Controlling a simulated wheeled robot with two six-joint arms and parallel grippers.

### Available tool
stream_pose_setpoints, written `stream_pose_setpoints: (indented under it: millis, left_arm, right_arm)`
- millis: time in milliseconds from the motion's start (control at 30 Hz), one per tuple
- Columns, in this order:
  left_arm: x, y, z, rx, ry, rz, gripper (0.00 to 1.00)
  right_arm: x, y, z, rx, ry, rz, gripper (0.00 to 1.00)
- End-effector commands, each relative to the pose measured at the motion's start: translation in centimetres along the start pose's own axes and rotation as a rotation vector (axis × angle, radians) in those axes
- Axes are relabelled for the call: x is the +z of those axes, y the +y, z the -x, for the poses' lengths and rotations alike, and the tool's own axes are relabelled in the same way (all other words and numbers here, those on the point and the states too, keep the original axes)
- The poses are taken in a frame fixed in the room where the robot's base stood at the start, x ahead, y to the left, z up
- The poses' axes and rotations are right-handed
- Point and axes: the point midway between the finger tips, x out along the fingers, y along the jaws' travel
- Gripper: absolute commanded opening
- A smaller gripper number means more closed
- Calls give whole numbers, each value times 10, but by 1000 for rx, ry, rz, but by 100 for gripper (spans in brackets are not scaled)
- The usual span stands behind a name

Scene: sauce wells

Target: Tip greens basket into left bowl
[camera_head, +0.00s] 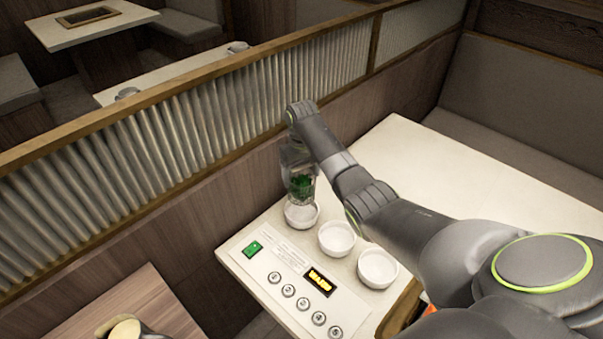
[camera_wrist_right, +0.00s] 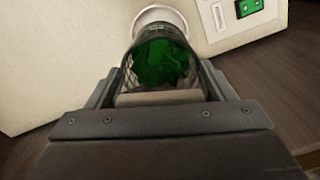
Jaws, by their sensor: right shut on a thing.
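My right gripper (camera_head: 297,158) is shut on the greens basket (camera_head: 300,190), a see-through mesh basket with dark green greens inside. The basket hangs just above the left bowl (camera_head: 300,222), and in the head view it covers part of that bowl's opening. In the right wrist view the basket (camera_wrist_right: 160,68) sits between the jaws with the greens showing through its mesh. The white rim of a bowl (camera_wrist_right: 160,13) shows just beyond it. I cannot tell how far the basket is tilted or whether it touches the bowl. My left gripper is not in view.
The middle bowl (camera_head: 337,250) and right bowl (camera_head: 378,280) stand in a row beside the left bowl. A panel with round buttons, a lit display (camera_head: 320,281) and a green switch (camera_head: 252,249) lies in front. A corrugated partition (camera_head: 200,130) rises close behind my right gripper.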

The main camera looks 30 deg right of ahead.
Motion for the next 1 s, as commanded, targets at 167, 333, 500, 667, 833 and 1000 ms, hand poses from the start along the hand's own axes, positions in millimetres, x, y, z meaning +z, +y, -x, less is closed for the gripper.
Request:
stream_pose_setpoints:
  millis: [167, 333, 500, 667, 833, 1000]
  left_arm:
    - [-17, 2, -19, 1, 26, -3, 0]
    - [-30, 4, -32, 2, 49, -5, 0]
    - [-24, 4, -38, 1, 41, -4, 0]
    - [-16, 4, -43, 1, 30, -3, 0]
    - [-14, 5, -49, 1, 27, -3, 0]
    - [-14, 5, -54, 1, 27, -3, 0]
  right_arm:
    - [0, 0, -13, 1, 2, 0, 45]
    - [0, 0, -22, 1, 3, 0, 45]
    - [0, 0, -32, 1, 0, 0, 45]
    - [0, 0, -45, 1, 1, 0, 45]
    - [0, 0, -59, 1, 0, 0, 45]
    - [0, 0, -70, 1, 1, 0, 45]
